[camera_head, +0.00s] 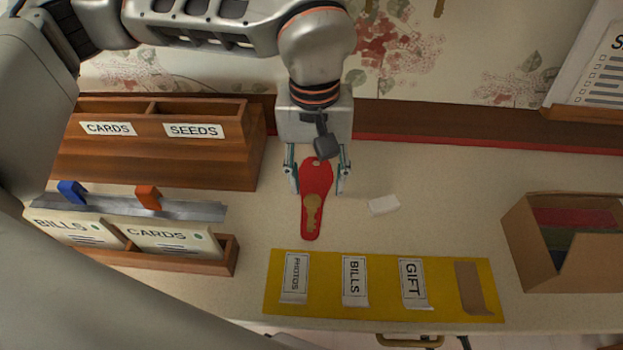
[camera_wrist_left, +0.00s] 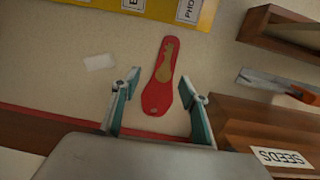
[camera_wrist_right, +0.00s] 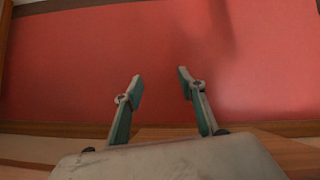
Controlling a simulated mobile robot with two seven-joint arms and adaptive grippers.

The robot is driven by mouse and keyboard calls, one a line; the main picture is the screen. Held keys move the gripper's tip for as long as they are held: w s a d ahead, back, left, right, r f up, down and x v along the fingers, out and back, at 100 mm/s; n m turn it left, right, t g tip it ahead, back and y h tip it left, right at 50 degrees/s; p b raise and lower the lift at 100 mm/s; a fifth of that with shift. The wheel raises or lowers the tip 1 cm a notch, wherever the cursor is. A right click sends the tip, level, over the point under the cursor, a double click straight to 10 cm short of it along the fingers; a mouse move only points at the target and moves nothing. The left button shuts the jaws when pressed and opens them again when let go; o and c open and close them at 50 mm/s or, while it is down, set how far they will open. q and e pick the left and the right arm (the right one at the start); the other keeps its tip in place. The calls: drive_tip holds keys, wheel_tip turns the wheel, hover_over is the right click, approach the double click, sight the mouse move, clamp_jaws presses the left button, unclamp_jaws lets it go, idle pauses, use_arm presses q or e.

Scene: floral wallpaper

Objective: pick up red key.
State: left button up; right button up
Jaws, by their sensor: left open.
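The red key is a red paddle-shaped tag (camera_head: 318,180) with a brass key shape (camera_head: 312,212) on it, lying on the beige tabletop. My left gripper (camera_head: 319,180) is open above the wide end of the tag, one finger on each side. In the left wrist view the red tag (camera_wrist_left: 156,95) lies between and beyond the open fingers (camera_wrist_left: 157,88), apart from both. My right gripper (camera_wrist_right: 160,88) is open and empty in the right wrist view, facing a plain red surface (camera_wrist_right: 100,60). It does not show in the head view.
A yellow strip (camera_head: 385,312) with labelled slips lies at the front. A small white piece (camera_head: 384,205) lies right of the tag. Wooden organisers (camera_head: 230,165) and a card tray (camera_head: 222,262) stand left. A cardboard box (camera_head: 520,232) stands right.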

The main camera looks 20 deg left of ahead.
sight(313, 197)
use_arm(q)
drive_tip(key=shift+w+a+r+t+y, duration=0.1)
drive_tip(key=shift+w+a+t+y, duration=0.2)
drive_tip(key=shift+w+a, duration=0.65)
wheel_tip(313, 197, down, 2)
drive_tip(key=shift+s+d+f, duration=0.1)
drive_tip(key=shift+s+f, duration=0.05)
drive_tip(key=shift+f, duration=0.05)
wheel_tip(313, 197, down, 5)
drive_tip(key=shift+d+f+b, duration=0.1)
drive_tip(key=shift+d+b, duration=0.05)
drive_tip(key=shift+b, duration=0.35)
drive_tip(key=c, duration=1.1)
